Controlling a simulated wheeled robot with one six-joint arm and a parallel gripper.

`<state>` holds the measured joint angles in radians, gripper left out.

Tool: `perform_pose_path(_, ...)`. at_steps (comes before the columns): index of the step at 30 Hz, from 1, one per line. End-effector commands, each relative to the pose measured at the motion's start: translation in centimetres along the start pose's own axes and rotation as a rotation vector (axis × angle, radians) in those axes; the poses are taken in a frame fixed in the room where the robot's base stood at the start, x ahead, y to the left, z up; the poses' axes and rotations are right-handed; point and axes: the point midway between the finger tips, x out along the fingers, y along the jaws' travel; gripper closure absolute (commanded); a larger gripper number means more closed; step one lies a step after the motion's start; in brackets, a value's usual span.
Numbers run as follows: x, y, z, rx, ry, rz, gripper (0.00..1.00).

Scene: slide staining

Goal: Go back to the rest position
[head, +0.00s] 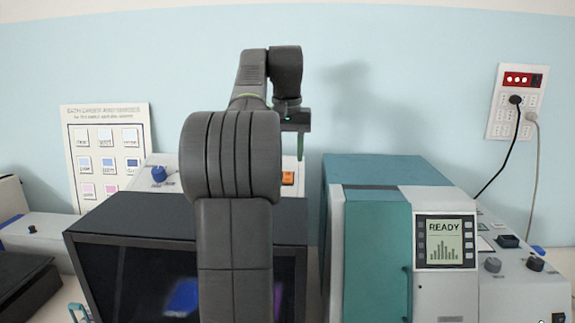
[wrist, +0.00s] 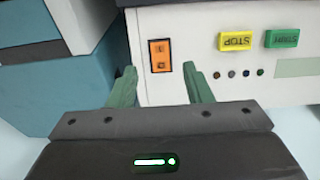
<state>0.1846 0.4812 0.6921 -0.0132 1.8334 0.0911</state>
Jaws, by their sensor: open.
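My gripper (wrist: 161,88) is open and empty, with its two green fingers spread apart in the wrist view. In the head view my gripper (head: 300,145) is raised at the end of my arm, in front of the blue wall and above the machines. In the wrist view the fingers point toward a white machine front with an orange switch (wrist: 161,56), a yellow STOP button (wrist: 238,41) and a green button (wrist: 282,38). I cannot tell the exact gap between the fingers and that front.
A teal and white machine (head: 372,250) with a READY screen (head: 444,241) stands on the right. A dark-fronted box (head: 130,250) stands behind my arm on the left. A chart (head: 108,118) and a power outlet (head: 517,102) are on the wall. The space above the machines is clear.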

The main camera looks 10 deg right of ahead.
Motion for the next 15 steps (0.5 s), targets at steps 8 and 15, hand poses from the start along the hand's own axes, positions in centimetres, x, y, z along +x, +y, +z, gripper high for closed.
perform_pose_path(8,-1.9,0.0,0.0,0.0,-0.001,0.0,0.55)
perform_pose_path(15,-2.0,0.0,0.0,0.0,-0.002,0.0,0.55)
